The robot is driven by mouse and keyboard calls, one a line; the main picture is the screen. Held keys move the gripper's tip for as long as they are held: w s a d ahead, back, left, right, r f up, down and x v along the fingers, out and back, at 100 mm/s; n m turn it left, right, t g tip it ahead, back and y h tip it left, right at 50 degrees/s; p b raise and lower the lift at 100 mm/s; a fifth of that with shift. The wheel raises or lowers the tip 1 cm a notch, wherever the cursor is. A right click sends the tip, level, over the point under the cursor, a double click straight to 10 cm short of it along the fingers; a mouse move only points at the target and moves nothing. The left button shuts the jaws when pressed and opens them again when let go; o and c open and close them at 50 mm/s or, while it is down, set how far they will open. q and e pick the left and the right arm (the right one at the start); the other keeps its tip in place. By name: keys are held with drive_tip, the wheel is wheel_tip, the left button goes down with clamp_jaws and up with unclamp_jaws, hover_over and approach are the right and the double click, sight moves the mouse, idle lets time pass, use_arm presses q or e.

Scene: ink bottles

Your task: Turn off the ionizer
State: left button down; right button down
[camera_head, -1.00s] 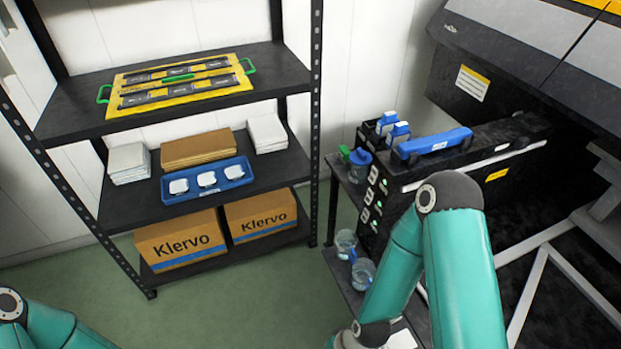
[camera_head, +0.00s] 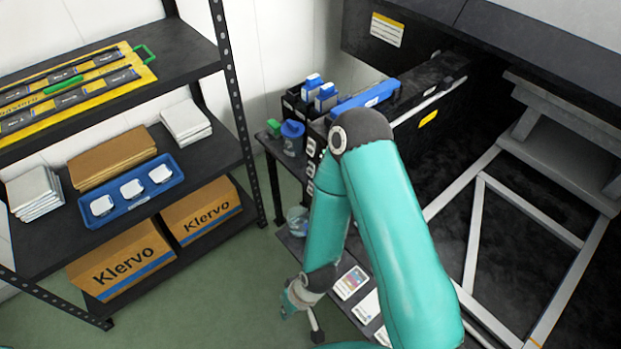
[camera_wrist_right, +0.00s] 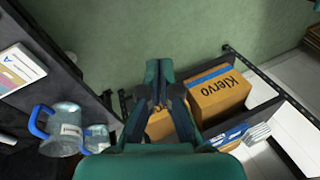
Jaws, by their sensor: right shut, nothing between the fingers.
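I cannot pick out a thing that is clearly the ionizer. A large dark machine (camera_head: 560,110) with pale frame bars fills the right of the head view. A black unit with a blue bar (camera_head: 365,98) on top stands beside it, its front partly hidden by my right arm. My right gripper (camera_wrist_right: 158,75) shows in the wrist view, shut and empty, above the floor with cardboard boxes beyond it. My left gripper is out of view.
A dark shelf rack (camera_head: 215,165) at left holds yellow panels, a blue tray (camera_head: 130,200) and Klervo boxes (camera_head: 122,262). A low side shelf holds printed cards (camera_head: 352,283). A blue-handled jug (camera_wrist_right: 65,130) is close left of the gripper in the wrist view. Green floor (camera_head: 235,300) is open between.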

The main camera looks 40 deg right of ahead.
drive_tip(key=w+d+r+n+t+h+b, duration=0.1)
drive_tip(key=w+d+n+t+h+b, duration=0.25)
drive_tip(key=w, duration=0.35)
drive_tip(key=w+d+r+n+t+h+b, duration=0.2)
drive_tip(key=w+t+b, duration=0.15)
drive_tip(key=w, duration=0.35)
drive_tip(key=w+d+r+n+t+h+b, duration=0.2)
drive_tip(key=d+r+h, duration=0.5)
drive_tip(key=r, duration=0.4)
drive_tip(key=shift+w+d+n+t+b, duration=0.3)
drive_tip(key=shift+n+t+b, duration=0.4)
drive_tip(key=shift+n+b, duration=0.2)
drive_tip(key=shift+r+h, duration=0.1)
drive_tip(key=shift+h, duration=0.15)
approach(308, 172)
drive_tip(key=w, duration=0.5)
drive_tip(key=shift+s+d+f, duration=0.1)
drive_tip(key=shift+d+f, duration=0.15)
drive_tip(key=shift+d, duration=0.4)
drive_tip(key=shift+s+d+f, duration=0.1)
drive_tip(key=shift+d+f, duration=0.1)
drive_tip(key=shift+d, duration=0.4)
drive_tip(key=shift+d+f, duration=0.25)
drive_tip(key=shift+d, duration=0.4)
